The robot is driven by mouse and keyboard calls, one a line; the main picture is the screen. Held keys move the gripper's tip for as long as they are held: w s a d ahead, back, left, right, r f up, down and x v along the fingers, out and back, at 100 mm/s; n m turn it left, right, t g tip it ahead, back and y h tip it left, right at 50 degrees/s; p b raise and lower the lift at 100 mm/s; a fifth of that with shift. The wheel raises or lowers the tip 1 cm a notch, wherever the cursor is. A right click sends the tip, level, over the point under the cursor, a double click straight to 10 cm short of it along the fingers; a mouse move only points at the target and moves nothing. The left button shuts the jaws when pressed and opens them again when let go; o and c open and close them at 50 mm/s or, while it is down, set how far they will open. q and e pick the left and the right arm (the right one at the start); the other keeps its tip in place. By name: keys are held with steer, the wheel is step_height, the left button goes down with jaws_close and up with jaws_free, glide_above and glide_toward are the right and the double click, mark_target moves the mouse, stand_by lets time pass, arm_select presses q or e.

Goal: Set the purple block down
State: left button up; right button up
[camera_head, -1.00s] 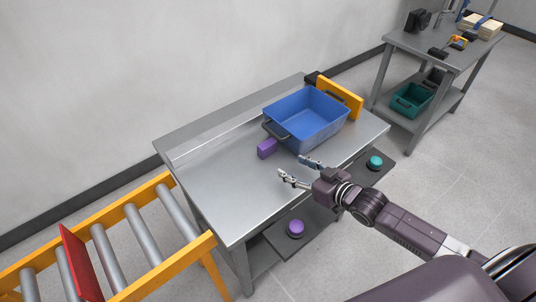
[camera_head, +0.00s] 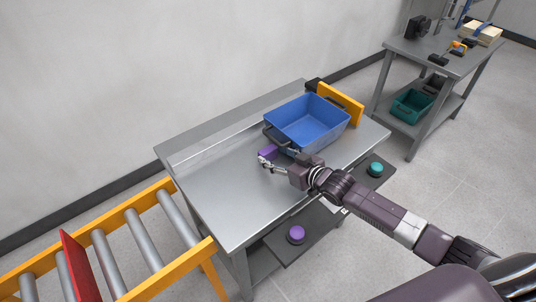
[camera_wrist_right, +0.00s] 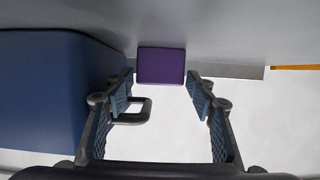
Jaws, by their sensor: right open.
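The purple block (camera_head: 266,152) rests on the metal table (camera_head: 215,195), just left of the blue bin (camera_head: 307,125). My right gripper (camera_head: 271,157) is at the block in the head view and partly covers it. In the right wrist view the purple block (camera_wrist_right: 161,65) is straight ahead, between the lines of the open fingers and slightly beyond their tips. The right gripper (camera_wrist_right: 163,88) is open and holds nothing. The bin's dark handle (camera_wrist_right: 133,112) shows behind the left finger. My left gripper is not in view.
The blue bin's wall (camera_wrist_right: 50,95) is close on the left in the wrist view. A roller conveyor with yellow rails (camera_head: 130,225) stands at the left. A purple button (camera_head: 296,234) and a teal button (camera_head: 376,169) are on the front ledge. The table's left part is clear.

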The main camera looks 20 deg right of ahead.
mark_target(269, 151)
steer(key=w, duration=0.1)
steer(key=w+a, duration=0.1)
steer(key=shift+w, duration=0.35)
steer(key=shift+w+a+f, duration=0.1)
steer(key=shift+w+f, duration=0.1)
steer(key=shift+w, duration=0.2)
steer(key=shift+c, duration=0.2)
steer(key=c, duration=0.9)
steer(key=shift+r+p, duration=0.15)
steer(key=shift+p, duration=0.2)
